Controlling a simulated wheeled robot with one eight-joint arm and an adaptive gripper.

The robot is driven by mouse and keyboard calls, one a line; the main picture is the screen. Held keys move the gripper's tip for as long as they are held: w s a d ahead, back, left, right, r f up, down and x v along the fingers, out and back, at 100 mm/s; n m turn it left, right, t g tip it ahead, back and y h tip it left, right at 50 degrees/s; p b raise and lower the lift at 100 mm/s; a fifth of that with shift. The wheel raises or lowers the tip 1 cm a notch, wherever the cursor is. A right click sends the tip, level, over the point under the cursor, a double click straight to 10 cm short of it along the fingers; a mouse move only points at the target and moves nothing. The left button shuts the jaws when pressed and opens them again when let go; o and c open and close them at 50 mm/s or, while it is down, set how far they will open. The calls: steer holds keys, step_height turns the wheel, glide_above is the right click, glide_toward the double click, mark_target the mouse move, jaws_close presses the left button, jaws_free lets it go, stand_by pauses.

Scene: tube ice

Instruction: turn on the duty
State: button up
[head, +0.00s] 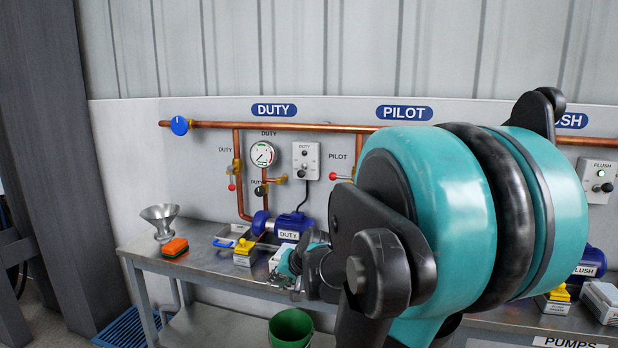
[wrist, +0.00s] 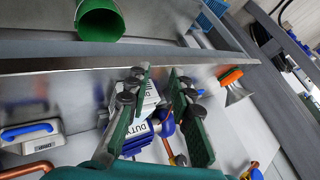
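The duty station sits under a blue DUTY sign (head: 273,110). A grey duty switch box (head: 306,160) hangs on the wall; its lamp looks dark, its switch position is too small to tell. To its left are a round gauge (head: 262,154), a red-handled valve (head: 231,187) and a black-handled valve (head: 259,190). The blue duty pump (head: 287,226) stands on the bench below. My gripper (head: 303,283) is low at the bench front, partly hidden by my arm. In the wrist view its green-padded fingers (wrist: 160,85) are apart, with no object held; a white box (wrist: 149,97) shows beyond them.
My arm covers much of the pilot station. The flush box (head: 598,181) has a green lamp lit.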

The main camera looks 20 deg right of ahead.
steer(key=w+d+r+m+t, duration=0.1)
steer(key=w+d+r+m, duration=0.1)
steer(key=w+r, duration=0.2)
steer(key=w+d+r+m+t, duration=0.2)
steer(key=w+d+r, duration=0.1)
steer(key=w+r, duration=0.1)
steer(key=w+d+r+m+t, duration=0.1)
steer(key=w+d+r+m, duration=0.1)
steer(key=w+d+r, duration=0.1)
steer(key=shift+w+d+r+m+t, duration=0.15)
steer(key=shift+w+r+m+t, duration=0.2)
steer(key=shift+w+r, duration=0.5)
jaws_close()
steer(key=w+d+r+m+t+h, duration=0.1)
steer(key=w+d+r+m, duration=0.2)
steer(key=d+r, duration=0.2)
steer(key=w+d+r+m+t+h, duration=0.1)
steer(key=w+d+r+m+t, duration=0.1)
steer(key=d, duration=0.5)
step_height(320, 180, up, 4)
steer(key=shift+w+f+m+h, duration=0.3)
steer(key=shift+w+m, duration=0.25)
steer(key=shift+m, duration=0.5)
steer(key=shift+d+t, duration=0.1)
steer(key=shift+t, duration=0.15)
